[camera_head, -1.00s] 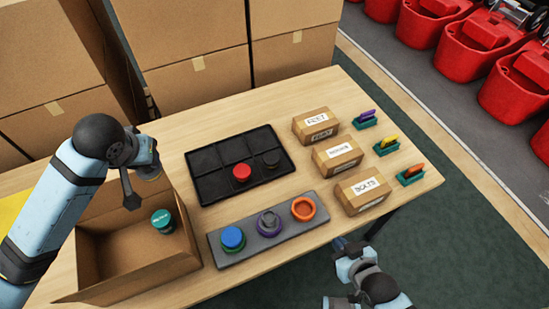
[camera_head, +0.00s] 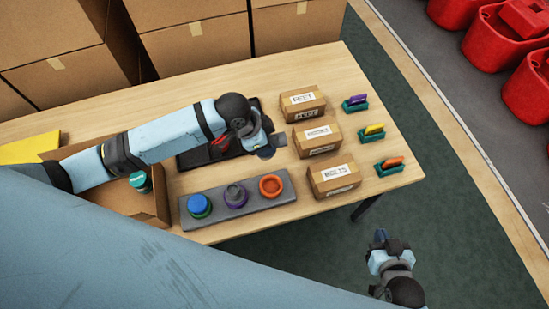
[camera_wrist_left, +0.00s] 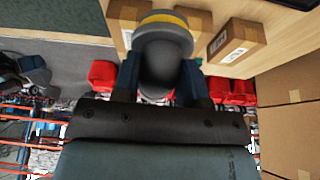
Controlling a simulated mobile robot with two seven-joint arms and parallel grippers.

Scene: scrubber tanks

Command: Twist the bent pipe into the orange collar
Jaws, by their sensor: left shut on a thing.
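My left gripper (camera_wrist_left: 160,88) is shut on a grey bent pipe (camera_wrist_left: 162,55) with a yellow band at its far end. In the head view the left gripper (camera_head: 262,140) hangs above the right side of the black tray, with the pipe mostly hidden there. The orange collar (camera_head: 271,187) stands empty at the right end of a grey plate (camera_head: 233,211), below and apart from the gripper. My right gripper (camera_head: 381,237) is off the table's front edge, away from the collar; its jaw opening is unclear.
The black tray (camera_head: 195,160) is partly covered by my left arm. Labelled cartons (camera_head: 333,175) stand right of the plate. An open cardboard box with a teal jar (camera_head: 140,181) is left.

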